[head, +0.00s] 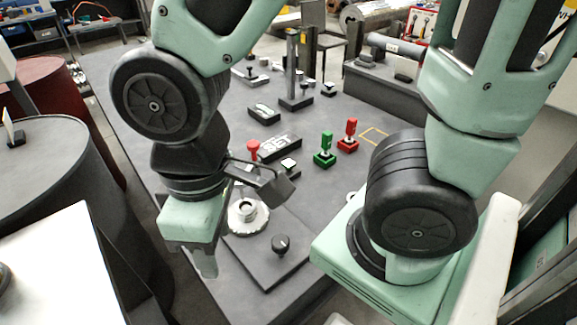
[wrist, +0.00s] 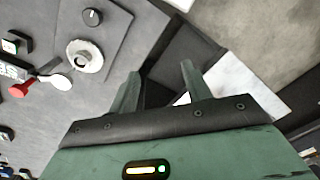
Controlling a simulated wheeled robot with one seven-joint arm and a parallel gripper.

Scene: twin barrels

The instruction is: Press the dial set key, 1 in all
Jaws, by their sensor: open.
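The dial (head: 247,214) is a pale round disc with a raised hub on a dark panel. It also shows in the wrist view (wrist: 85,56). A dark block marked SET (head: 280,149) lies behind it. A small black key with a pale top (head: 289,165) stands between them, and it shows at the left of the wrist view (wrist: 15,42). This looks like the dial set key. My gripper (head: 207,262) is open, pointing down left of the dial, over the table's edge. Its two fingers (wrist: 160,85) are apart with nothing between them, clear of the key.
A black knob (head: 280,243) sits on the panel in front of the dial. A red-topped piece (head: 253,150) stands beside the SET block. Green (head: 325,150) and red (head: 348,136) upright handles stand to the right. Dark barrels (head: 60,170) stand left of the table (head: 120,85).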

